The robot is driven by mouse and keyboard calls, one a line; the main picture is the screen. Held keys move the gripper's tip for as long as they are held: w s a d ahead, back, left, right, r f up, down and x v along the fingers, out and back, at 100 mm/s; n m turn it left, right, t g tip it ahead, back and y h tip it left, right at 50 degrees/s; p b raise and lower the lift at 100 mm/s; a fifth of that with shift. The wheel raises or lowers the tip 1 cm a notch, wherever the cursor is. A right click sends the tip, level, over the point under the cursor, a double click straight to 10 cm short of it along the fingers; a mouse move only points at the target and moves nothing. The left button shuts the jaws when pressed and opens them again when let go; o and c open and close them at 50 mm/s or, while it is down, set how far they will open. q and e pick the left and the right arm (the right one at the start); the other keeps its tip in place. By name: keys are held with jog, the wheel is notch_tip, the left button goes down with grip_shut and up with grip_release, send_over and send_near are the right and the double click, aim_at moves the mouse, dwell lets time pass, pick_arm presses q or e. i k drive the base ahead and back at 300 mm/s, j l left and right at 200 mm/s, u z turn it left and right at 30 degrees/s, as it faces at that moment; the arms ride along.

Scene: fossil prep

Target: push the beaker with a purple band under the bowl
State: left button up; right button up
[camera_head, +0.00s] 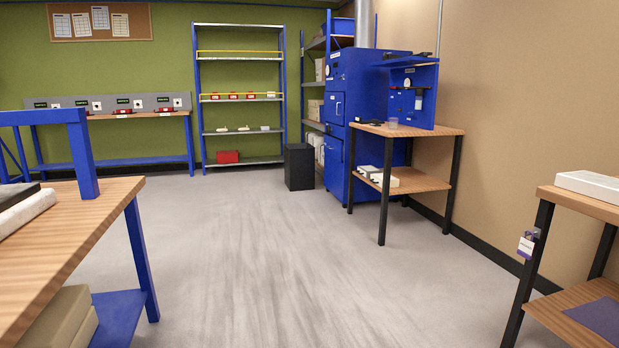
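A small clear beaker-like cup (393,124) stands upright on the wooden top of a small table (437,131) at the right back. It is too small in the picture to tell whether it has a purple band. It stands in front of an upright blue panel (423,107) with small fittings on it. I cannot make out a bowl in this view. Neither of my grippers is in view.
Open grey floor (230,250) fills the middle. A wooden bench (90,215) is at the left front, another table (575,203) at the right front. A blue cabinet (340,140), a black bin (299,167) and a shelf rack (240,131) stand at the back.

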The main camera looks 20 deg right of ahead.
aim_at(393, 121)
jog(key=i+l+z, duration=0.4)
jog(key=i, duration=0.5)
jog(key=i+z, duration=0.35)
jog(key=i, duration=0.55)
